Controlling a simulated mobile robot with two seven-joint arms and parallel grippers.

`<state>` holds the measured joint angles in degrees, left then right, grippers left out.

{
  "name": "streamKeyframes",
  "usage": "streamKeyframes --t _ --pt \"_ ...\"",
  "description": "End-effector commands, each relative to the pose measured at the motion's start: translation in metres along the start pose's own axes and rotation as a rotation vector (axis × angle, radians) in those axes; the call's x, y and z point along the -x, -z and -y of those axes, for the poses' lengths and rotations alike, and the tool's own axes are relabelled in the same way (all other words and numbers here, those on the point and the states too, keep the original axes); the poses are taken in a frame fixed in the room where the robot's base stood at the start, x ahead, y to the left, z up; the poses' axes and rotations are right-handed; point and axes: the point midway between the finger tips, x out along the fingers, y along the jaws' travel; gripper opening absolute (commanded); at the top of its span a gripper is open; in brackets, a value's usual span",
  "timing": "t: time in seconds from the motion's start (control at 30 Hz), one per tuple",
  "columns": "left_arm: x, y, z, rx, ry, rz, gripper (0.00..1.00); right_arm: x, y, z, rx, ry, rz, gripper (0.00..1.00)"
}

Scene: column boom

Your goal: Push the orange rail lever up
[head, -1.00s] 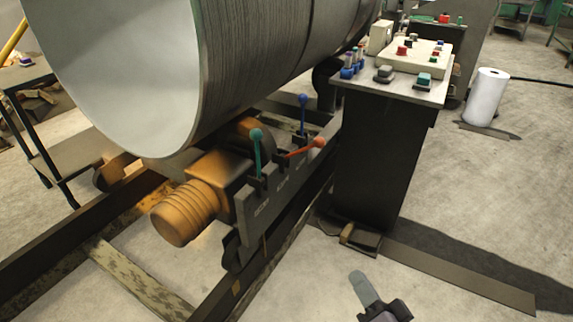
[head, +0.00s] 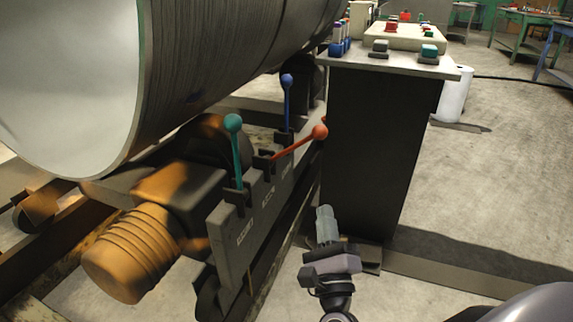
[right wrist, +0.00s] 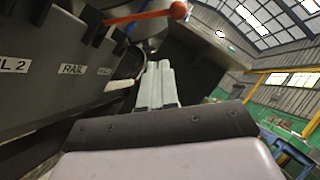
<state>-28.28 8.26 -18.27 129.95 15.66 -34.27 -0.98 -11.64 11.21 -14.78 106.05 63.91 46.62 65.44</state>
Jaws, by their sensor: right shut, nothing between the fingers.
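The orange rail lever (head: 298,145) slants out to the right from its bracket on the grey rail plate, its ball end lowest in tilt among the levers. In the right wrist view the orange lever (right wrist: 150,14) shows at the top, above and beyond my fingers. A teal lever (head: 236,152) and a blue lever (head: 287,102) stand upright on either side of it. My right gripper (head: 325,212) is shut and empty, below and slightly right of the orange ball, apart from it. In the right wrist view its fingers (right wrist: 157,85) are together. My left gripper is not in view.
The grey plate (head: 250,228) carries labels, partly readable in the wrist view. A dark control console (head: 372,150) stands close behind my right gripper. A large metal cylinder (head: 220,65) overhangs the left. An orange ribbed motor (head: 130,255) sits front left. Open floor lies to the right.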

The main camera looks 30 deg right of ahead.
Motion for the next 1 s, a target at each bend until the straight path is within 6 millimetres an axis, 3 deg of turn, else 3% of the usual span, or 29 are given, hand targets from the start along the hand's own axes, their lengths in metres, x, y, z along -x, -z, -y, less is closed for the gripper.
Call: streamKeyframes --t 0.57,0.67,1.0 --pt "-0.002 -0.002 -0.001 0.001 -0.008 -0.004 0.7 -0.006 0.005 0.0 -0.036 0.019 -0.017 0.0" --pt "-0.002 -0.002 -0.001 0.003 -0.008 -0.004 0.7 -0.018 0.005 0.0 -0.035 0.02 -0.015 0.0" --pt "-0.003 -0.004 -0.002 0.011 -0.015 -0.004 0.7 -0.085 0.006 0.001 -0.035 0.021 -0.014 0.0"
